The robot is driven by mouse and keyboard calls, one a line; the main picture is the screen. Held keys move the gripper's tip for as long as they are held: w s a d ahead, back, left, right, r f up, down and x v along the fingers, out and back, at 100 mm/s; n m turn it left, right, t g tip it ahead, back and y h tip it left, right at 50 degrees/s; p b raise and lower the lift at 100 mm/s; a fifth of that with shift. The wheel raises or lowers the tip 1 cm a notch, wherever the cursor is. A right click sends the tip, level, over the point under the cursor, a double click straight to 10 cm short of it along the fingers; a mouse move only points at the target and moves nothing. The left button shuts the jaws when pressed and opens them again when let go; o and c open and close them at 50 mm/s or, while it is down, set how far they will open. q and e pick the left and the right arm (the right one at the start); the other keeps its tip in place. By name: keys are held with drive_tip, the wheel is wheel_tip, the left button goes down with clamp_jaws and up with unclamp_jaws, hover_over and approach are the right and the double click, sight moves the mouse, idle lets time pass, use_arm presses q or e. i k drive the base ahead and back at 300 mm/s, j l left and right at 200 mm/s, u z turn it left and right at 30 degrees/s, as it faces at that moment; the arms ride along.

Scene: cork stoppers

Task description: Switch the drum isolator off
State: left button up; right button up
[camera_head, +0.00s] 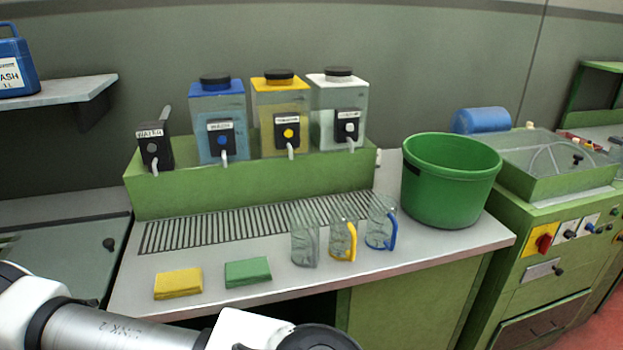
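A red rotary switch (544,242) sits on a yellow plate on the front of the green machine (515,285) at the right. It looks like the drum isolator, but its label and exact setting are too small to read. White plates with dark and blue knobs (570,234) are to its right. One of my arms crosses the bottom left of the head view, well left of the machine. Neither gripper's fingertips show.
A green bucket (450,185) stands on the counter beside the machine. Dispensers (281,115) stand behind. Red floor (600,325) shows at bottom right.

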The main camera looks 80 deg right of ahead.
sight(544, 243)
drive_tip(key=z, duration=4.2)
